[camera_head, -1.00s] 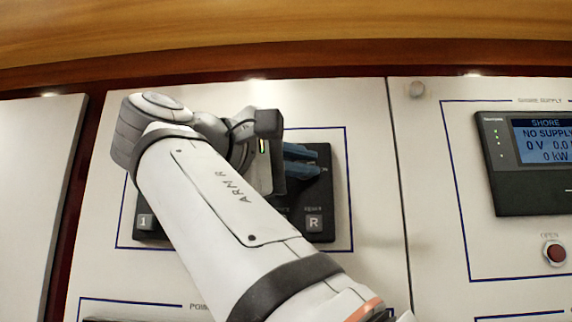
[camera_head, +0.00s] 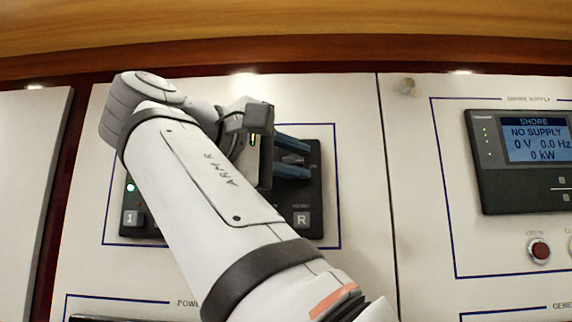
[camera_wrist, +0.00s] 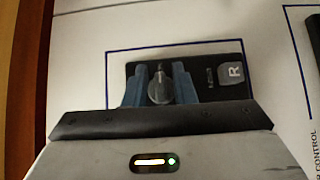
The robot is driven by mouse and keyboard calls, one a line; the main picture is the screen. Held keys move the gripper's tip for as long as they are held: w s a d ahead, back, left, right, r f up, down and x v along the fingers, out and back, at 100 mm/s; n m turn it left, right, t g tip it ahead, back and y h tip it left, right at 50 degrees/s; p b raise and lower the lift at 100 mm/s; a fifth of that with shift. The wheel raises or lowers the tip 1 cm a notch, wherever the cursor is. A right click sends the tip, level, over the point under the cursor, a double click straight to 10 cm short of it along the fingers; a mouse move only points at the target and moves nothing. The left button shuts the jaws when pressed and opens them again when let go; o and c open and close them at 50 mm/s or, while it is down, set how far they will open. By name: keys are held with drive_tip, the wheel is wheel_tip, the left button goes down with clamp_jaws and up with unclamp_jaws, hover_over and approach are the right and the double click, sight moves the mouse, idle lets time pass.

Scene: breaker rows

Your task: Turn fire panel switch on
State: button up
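The black fire panel (camera_head: 312,205) is on the white wall behind my arm, with a key marked 1 at its lower left and one marked R at its lower right. A grey switch knob (camera_wrist: 160,88) shows in the wrist view; part of it appears in the head view (camera_head: 292,160), beside a small ON label. My gripper (camera_head: 296,157) has blue fingers, open, one on each side of the knob. In the wrist view my gripper (camera_wrist: 160,84) straddles the knob; whether the fingers touch it is unclear. My arm hides the panel's middle.
A shore supply display (camera_head: 535,150) reading NO SUPPLY is on the panel to the right, with a red button (camera_head: 539,250) below it. A wooden trim (camera_head: 300,35) runs along the top.

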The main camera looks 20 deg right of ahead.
drive_tip(key=shift+o, duration=0.7)
drive_tip(key=shift+w+a, duration=0.1)
drive_tip(key=shift+a, duration=0.05)
drive_tip(key=v, duration=0.8)
drive_tip(key=shift+f, duration=0.15)
